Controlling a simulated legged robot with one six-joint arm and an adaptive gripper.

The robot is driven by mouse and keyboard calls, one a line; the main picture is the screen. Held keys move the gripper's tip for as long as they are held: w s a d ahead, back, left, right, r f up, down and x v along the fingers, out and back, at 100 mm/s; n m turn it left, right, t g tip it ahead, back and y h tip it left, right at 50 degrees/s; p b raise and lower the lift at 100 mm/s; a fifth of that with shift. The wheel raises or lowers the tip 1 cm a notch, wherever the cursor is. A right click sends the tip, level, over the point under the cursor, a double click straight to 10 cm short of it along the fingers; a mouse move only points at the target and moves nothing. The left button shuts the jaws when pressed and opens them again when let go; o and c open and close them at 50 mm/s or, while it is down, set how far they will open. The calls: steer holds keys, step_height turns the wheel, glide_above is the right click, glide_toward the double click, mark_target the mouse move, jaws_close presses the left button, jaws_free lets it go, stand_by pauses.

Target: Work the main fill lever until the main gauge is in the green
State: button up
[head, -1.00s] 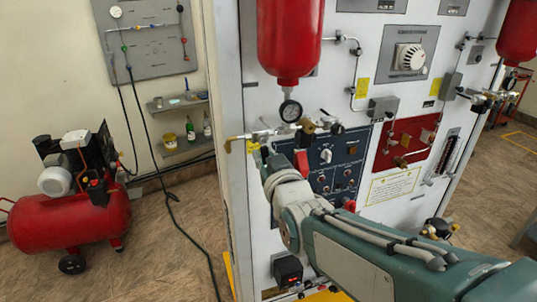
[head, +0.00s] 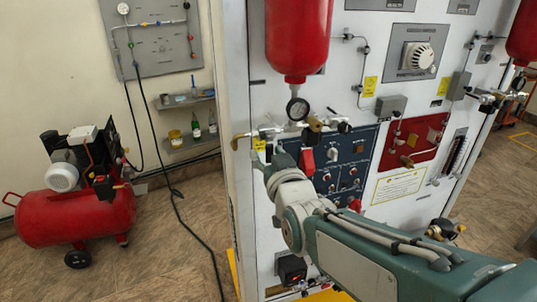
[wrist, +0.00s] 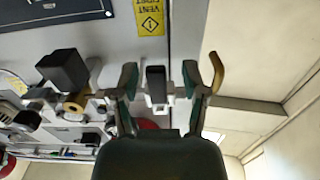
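A round gauge (head: 298,108) hangs below the left red tank (head: 298,40); its needle and colours are too small to read. Valves and pipework run beneath it, ending in a brass elbow (head: 240,140) at the left. My gripper (head: 268,158) is just below this pipework at the panel's left side, partly hidden by my wrist. In the wrist view, my gripper (wrist: 158,76) is open, with a finger on each side of a small dark handle (wrist: 155,80). Gaps show on both sides of it. I cannot tell whether this handle is the main fill lever.
A yellow vent label (wrist: 151,20) shows upside down in the wrist view. A red lever (head: 307,161) sits on the blue switch panel (head: 350,160) right of my gripper. A red compressor (head: 75,215) stands on the floor at left, with a black hose (head: 180,215) nearby.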

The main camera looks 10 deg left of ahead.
steer(key=shift+s+r, duration=0.1)
steer(key=v, duration=1.2)
stand_by(1.4)
steer(key=s+d+f+m+g+h, duration=0.2)
steer(key=s+d+f+g+h, duration=0.1)
steer(key=d, duration=0.4)
steer(key=s+d+f+m+g+h, duration=0.2)
steer(key=s+d+f+g+h, duration=0.1)
steer(key=d+f, duration=0.2)
steer(key=s+d+f+m+g+h, duration=0.2)
steer(key=s+d+f+g+h, duration=0.1)
steer(key=d, duration=0.6)
steer(key=shift+s+f+g+h, duration=0.3)
steer(key=shift+f, duration=0.1)
steer(key=shift+d, duration=0.1)
